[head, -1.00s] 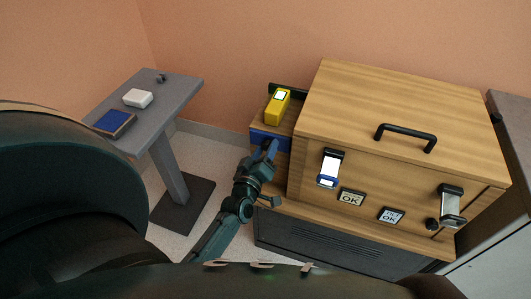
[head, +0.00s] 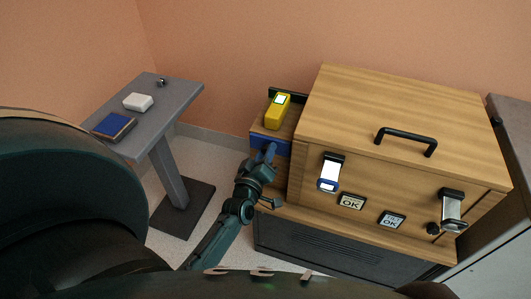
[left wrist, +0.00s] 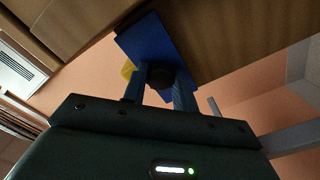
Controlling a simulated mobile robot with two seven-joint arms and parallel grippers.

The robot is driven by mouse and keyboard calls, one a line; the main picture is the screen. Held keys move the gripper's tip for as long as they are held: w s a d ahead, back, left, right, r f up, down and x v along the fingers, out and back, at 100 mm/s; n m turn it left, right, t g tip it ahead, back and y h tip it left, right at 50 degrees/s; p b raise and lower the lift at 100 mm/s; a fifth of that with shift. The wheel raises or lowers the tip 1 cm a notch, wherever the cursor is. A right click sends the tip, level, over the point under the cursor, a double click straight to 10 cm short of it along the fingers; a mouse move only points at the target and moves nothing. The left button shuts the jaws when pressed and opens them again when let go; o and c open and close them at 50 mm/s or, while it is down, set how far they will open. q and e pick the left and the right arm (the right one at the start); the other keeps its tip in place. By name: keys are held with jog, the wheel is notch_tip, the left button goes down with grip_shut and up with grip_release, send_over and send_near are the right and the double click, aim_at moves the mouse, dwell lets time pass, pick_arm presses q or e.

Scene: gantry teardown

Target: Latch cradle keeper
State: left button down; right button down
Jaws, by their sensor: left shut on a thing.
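A blue keeper plate (head: 284,147) sits on the front of the small wooden cradle (head: 287,131), left of the large wooden case. A yellow device (head: 278,111) with a lit screen stands in the cradle above it. My left gripper (head: 267,150) reaches up to the plate from the front. In the left wrist view, its two fingers (left wrist: 160,88) are shut on a black round knob (left wrist: 160,74) on the blue plate (left wrist: 143,38). The fingers hide part of the plate. Whether the keeper is latched cannot be told. My right gripper is not in view.
The wooden case (head: 400,110) has a black handle (head: 406,139), two front latches (head: 329,172) (head: 452,209) and two OK tags. A grey stand (head: 180,93) at the left holds a white box (head: 138,102) and a blue book (head: 114,126). Floor between is clear.

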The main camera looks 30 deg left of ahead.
aim_at(265, 144)
pick_arm(q)
jog(key=shift+r, duration=0.1)
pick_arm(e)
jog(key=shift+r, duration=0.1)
pick_arm(q)
notch_tip(265, 144, up, 4)
jog(key=p, duration=0.3)
jog(key=shift+f+p, duration=0.2)
jog(key=shift+p, duration=0.15)
jog(key=shift+r, duration=0.2)
jog(key=shift+f, duration=0.1)
jog(key=c, duration=1.1)
grip_release()
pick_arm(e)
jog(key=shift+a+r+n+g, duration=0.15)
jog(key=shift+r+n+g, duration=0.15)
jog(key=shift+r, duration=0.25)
pick_arm(q)
jog(key=shift+s, duration=0.1)
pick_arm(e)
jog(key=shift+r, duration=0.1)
